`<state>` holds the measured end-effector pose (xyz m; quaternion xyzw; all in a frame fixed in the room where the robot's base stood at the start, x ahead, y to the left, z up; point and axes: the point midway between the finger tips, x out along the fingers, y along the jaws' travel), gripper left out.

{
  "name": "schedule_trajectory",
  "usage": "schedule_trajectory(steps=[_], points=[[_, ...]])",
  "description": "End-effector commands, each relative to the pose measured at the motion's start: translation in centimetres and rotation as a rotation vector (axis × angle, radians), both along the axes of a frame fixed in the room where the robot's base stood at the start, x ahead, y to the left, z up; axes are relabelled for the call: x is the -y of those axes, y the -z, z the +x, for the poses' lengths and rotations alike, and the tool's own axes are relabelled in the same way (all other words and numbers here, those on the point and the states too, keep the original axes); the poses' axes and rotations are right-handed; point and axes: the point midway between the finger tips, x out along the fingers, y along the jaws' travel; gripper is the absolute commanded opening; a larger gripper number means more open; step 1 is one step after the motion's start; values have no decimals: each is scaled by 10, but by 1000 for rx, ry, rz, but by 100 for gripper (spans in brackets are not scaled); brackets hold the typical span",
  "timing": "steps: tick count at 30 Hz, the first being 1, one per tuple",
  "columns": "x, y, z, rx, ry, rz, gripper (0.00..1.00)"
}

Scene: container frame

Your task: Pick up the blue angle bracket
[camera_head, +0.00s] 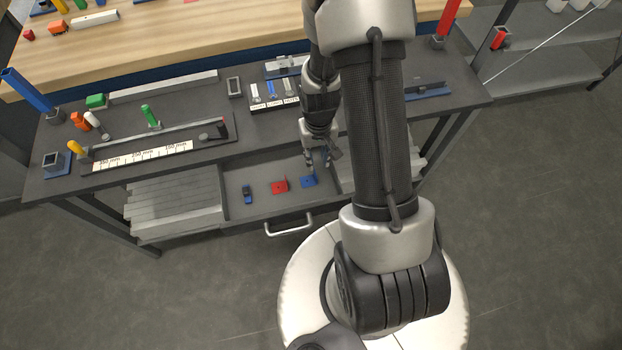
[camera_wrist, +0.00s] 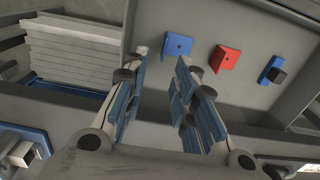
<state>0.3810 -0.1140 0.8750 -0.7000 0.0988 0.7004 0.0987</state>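The blue angle bracket (camera_head: 308,181) lies in the open grey drawer, at the right of a row of small parts. In the wrist view the bracket (camera_wrist: 178,45) shows a flat plate with a small dark hole, just beyond my fingertips and nearer the right finger. My gripper (camera_head: 319,163) is above the drawer, near the bracket and apart from it. In the wrist view my gripper (camera_wrist: 161,62) has its two fingers spread with nothing between them. The bracket's underside is hidden.
A red angle bracket (camera_head: 280,187) lies beside the blue one, and a blue part with a dark block (camera_head: 247,194) lies farther left. The drawer wall (camera_wrist: 132,30) runs close to my left finger. Stacked grey bars (camera_head: 175,205) fill the left. The workbench top (camera_head: 200,150) stands above the drawer.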

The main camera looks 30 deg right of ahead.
Motion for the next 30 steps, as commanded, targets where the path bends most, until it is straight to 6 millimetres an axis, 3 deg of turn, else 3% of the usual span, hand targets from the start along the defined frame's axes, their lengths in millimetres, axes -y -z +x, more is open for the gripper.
schedule_trajectory(steps=[3, 14, 21, 30], points=[[0, 25, -1, -3, 0, 1, 26], [-2, 49, 0, -1, -1, 0, 26], [-5, 86, -1, -2, 0, 1, 26], [-5, 91, 0, 0, 0, 0, 26]])
